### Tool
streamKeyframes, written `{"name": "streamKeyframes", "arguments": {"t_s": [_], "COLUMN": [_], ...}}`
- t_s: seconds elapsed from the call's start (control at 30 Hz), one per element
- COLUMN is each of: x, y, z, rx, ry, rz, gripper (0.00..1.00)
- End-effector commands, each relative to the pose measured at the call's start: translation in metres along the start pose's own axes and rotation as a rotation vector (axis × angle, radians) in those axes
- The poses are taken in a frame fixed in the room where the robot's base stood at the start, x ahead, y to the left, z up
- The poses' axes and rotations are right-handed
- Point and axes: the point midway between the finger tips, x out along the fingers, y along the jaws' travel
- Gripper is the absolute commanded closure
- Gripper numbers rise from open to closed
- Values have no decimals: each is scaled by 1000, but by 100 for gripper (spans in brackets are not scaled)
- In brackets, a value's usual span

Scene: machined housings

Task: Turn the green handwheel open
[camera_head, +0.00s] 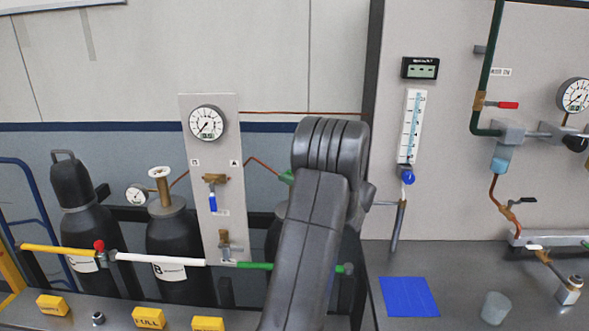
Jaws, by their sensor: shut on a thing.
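A small green piece (287,177), which looks like the edge of the green handwheel, shows just left of my arm. It sits above a dark cylinder (275,238) that is mostly covered by my arm. The rest of the wheel is hidden, so I cannot tell how far it is turned. My gripper is hidden behind my own grey arm links, and I cannot see its fingers or their contact with the wheel.
A white-topped cylinder (172,250) and a capped cylinder (80,230) stand to the left behind a yellow, white and green rail (160,259). A gauge panel (213,150) stands behind. A blue mat (409,297) and cup (496,308) are on the right bench.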

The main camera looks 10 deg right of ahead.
Motion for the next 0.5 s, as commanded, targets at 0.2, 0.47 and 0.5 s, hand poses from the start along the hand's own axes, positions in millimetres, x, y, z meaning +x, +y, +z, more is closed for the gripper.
{"name": "streamKeyframes", "arguments": {"t_s": [0.2,0.47,0.5], "x": [0,0,0], "y": [1,1,1], "z": [-2,-2,-2], "rx": [-3,-5,-5], "ry": [2,2,2], "rz": [-73,-100,-100], "gripper": [64,64,64]}}
